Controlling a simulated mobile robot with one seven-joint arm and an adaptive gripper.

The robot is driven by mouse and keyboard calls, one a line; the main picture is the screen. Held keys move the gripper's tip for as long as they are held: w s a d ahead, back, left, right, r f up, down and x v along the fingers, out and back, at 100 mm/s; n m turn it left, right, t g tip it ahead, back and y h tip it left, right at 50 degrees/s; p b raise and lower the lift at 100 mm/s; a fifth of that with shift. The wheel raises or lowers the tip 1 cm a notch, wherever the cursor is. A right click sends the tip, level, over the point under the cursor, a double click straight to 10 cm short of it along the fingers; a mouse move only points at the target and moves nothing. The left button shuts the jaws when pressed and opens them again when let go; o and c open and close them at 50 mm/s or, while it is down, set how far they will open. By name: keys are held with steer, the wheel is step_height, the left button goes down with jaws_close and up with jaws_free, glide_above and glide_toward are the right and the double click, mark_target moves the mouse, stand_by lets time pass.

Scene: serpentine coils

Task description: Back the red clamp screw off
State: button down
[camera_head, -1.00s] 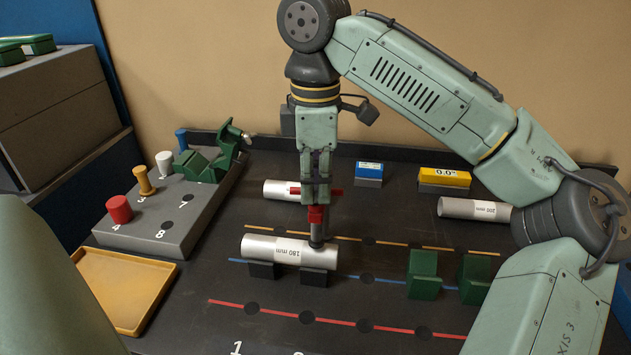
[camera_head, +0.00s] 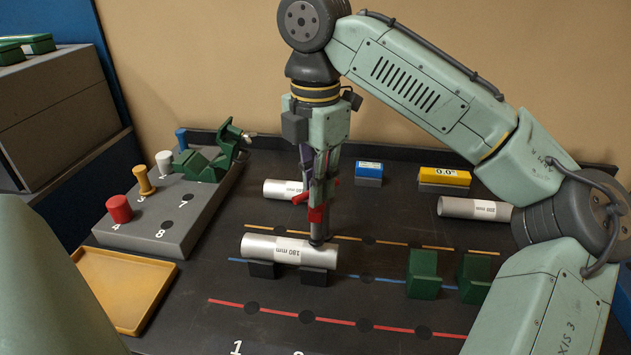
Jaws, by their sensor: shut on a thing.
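My gripper (camera_head: 320,190) points straight down and is shut on the top of the red screw. The fingers partly hide the screw's head. The cylinder rests on two dark blocks (camera_head: 314,276) along the blue line.
Green blocks (camera_head: 424,274) stand to the right on the blue line. A grey block (camera_head: 165,225) with coloured pegs and a green clamp (camera_head: 215,160) is at left, beside a yellow tray (camera_head: 125,285). Another silver cylinder (camera_head: 280,188) lies behind my gripper.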

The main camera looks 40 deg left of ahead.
stand_by(0.5)
steer(key=c, duration=1.4)
jaws_free()
steer(key=shift+c, duration=0.2)
steer(key=shift+r, duration=3.75)
